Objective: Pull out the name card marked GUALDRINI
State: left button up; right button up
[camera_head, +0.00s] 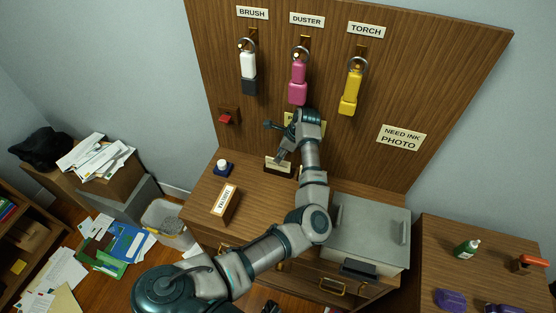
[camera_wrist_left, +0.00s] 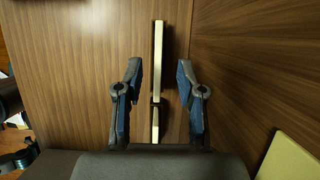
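A name card in a dark holder (camera_head: 279,168) stands on the wooden desk at the foot of the back board, partly hidden by my left gripper (camera_head: 284,156). Its lettering is too small and covered to read, so I cannot tell if it says GUALDRINI. In the left wrist view, a thin cream card (camera_wrist_left: 158,50) shows edge-on in its slot. My left gripper (camera_wrist_left: 158,72) is open, one finger on each side of the card, with gaps on both sides. A second name card stand (camera_head: 225,201) is nearer on the desk, its text turned sideways. My right gripper is not in view.
A blue-based object with a white top (camera_head: 222,168) sits left of the holder. A grey machine (camera_head: 368,232) stands on the right. Brush, duster (camera_head: 298,82) and torch tags hang on the board above. A red switch (camera_head: 226,118) is on the board's left.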

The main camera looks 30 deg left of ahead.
aim_at(278, 166)
pick_arm(q)
jog(key=x, duration=0.3)
jog(key=shift+f, duration=0.55)
jog(key=shift+d+f, duration=0.15)
jog(key=shift+d, duration=0.35)
jog(key=shift+a, duration=0.15)
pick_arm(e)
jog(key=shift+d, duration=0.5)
pick_arm(q)
jog(key=shift+a+f, duration=0.15)
jog(key=shift+a, duration=0.2)
grip_shut()
jog(key=shift+a, duration=0.1)
jog(key=c, duration=0.7)
grip_release()
grip_shut()
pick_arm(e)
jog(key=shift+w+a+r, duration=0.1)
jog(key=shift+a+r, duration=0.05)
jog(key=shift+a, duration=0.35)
